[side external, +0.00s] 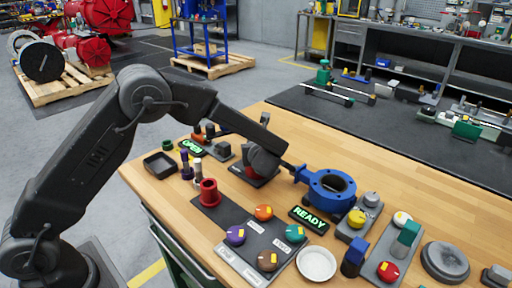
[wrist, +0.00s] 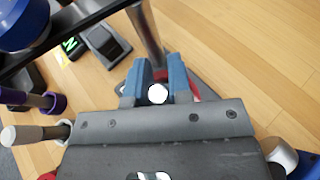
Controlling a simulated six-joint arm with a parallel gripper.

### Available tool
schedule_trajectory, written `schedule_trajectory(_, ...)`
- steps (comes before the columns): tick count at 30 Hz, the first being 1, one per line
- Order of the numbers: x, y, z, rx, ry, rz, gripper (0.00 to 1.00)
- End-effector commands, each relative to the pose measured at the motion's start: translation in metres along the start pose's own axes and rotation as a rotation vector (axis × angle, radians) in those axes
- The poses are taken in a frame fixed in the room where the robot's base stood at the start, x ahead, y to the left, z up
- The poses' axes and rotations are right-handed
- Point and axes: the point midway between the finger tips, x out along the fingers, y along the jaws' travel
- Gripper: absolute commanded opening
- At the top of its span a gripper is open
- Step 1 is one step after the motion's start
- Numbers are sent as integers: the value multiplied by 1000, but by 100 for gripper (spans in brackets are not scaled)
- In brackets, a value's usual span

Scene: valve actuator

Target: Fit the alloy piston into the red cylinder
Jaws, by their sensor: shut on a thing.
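My gripper (wrist: 157,88) has its blue fingers shut on a pale, round-ended piece (wrist: 157,94), which I take to be the alloy piston. A grey metal rod (wrist: 149,35) runs up the wrist view behind the fingers; I cannot tell whether it belongs to the held piece. The red cylinder (side external: 209,192) stands upright on the dark mat in the side view, with an open top. My gripper is apart from it, to its upper right, near the blue valve body (side external: 332,188). The fingertips are hard to make out in the side view.
Purple-capped and pale posts stand left of the red cylinder. A black tray (side external: 160,165) and the green OPEN sign (side external: 192,147) lie behind. Coloured knobs, the READY sign (side external: 309,219) and a white dish (side external: 316,264) are in front. Bare wood lies behind the valve.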

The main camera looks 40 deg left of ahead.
Motion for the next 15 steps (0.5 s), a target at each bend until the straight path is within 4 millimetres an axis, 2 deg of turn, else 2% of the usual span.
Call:
schedule_trajectory(1, 0, 0, -1, 1, 1, -1, 20)
schedule_trajectory(10, 1, 1, -2, 2, 3, 3, 49)
schedule_trajectory(15, 1, 2, -4, 4, 5, 5, 49)
